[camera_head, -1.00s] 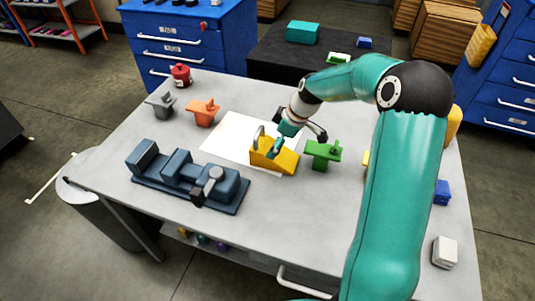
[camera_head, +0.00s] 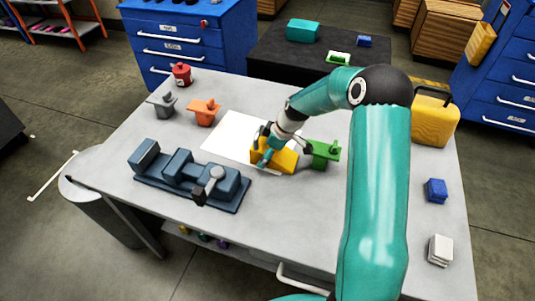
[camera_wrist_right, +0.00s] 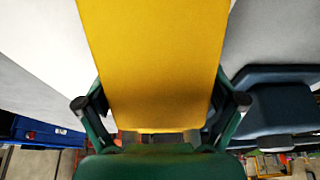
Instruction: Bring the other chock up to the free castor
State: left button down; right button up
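A yellow wedge-shaped block (camera_head: 286,160) lies at the front edge of a white sheet (camera_head: 228,143) on the grey bench. My right gripper (camera_head: 268,150) is down at its left part, in front of it and touching or nearly touching it. In the right wrist view the yellow block (camera_wrist_right: 153,65) fills the space between the fingers and hides their tips, so I cannot tell whether they grip it. A green block (camera_head: 322,154) stands close to its right. I see no clear castor. My left gripper is out of view.
A dark blue vise-like fixture (camera_head: 190,178) sits at the bench's front left. A yellow case (camera_head: 433,118) stands at right. The bench (camera_head: 280,215) is bare in front.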

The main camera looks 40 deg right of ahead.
jog(key=shift+r, duration=0.1)
jog(key=c, duration=1.4)
jog(key=shift+o, duration=0.2)
